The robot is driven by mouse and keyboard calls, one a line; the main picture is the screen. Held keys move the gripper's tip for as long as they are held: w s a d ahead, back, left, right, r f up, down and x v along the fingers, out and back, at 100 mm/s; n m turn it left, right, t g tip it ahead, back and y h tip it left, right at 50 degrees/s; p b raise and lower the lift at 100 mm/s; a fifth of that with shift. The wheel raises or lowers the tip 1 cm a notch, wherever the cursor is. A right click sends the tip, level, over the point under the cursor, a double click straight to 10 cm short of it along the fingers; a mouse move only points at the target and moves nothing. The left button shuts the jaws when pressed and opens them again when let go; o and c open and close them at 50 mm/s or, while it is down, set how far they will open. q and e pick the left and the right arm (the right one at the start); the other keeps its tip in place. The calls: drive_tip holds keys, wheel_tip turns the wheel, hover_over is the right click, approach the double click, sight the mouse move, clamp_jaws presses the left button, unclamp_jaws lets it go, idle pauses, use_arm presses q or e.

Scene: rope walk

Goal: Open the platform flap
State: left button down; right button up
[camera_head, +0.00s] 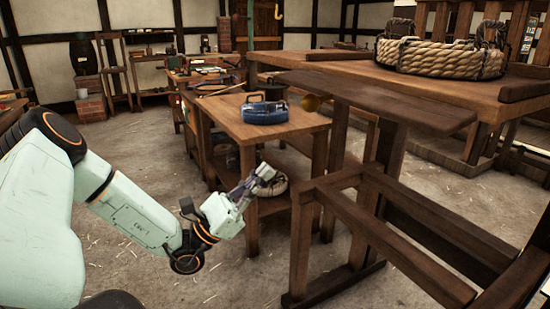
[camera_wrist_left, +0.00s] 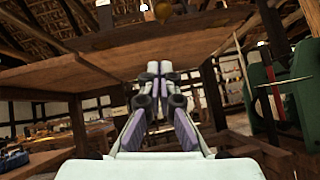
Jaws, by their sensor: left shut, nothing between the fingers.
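The wooden platform (camera_head: 440,85) stands at the right with a thick rope coil on it. A dark plank (camera_head: 385,97) along its near side looks like the flap; I cannot tell how it is hinged. My right gripper is not in view.
A small wooden table (camera_head: 228,118) with a blue tool case (camera_head: 264,111) stands behind my left gripper. A pale coil (camera_head: 272,188) lies on its lower shelf. A wooden rail frame (camera_head: 395,240) fills the lower right. The floor at left centre is open.

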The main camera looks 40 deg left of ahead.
use_arm(q)
approach(334, 95)
wheel_tip(334, 95, down, 2)
drive_tip(key=w+a, duration=0.1)
drive_tip(key=r, duration=0.1)
drive_tip(key=r+p, duration=0.1)
drive_tip(key=r, duration=0.1)
drive_tip(key=shift+d, duration=0.25)
drive_tip(key=shift+w+d, duration=0.15)
drive_tip(key=r+g+y+p, duration=0.1)
drive_tip(key=p, duration=0.5)
drive_tip(key=s+r+g+y+p, duration=0.1)
drive_tip(key=r+p, duration=0.1)
drive_tip(key=p, duration=0.4)
drive_tip(key=r+n+g+p, duration=0.1)
drive_tip(key=r+p, duration=0.1)
drive_tip(key=p, duration=0.4)
drive_tip(key=shift+s+a+r+y, duration=0.2)
drive_tip(key=shift+s+a+y, duration=0.05)
drive_tip(key=shift+a+y, duration=0.15)
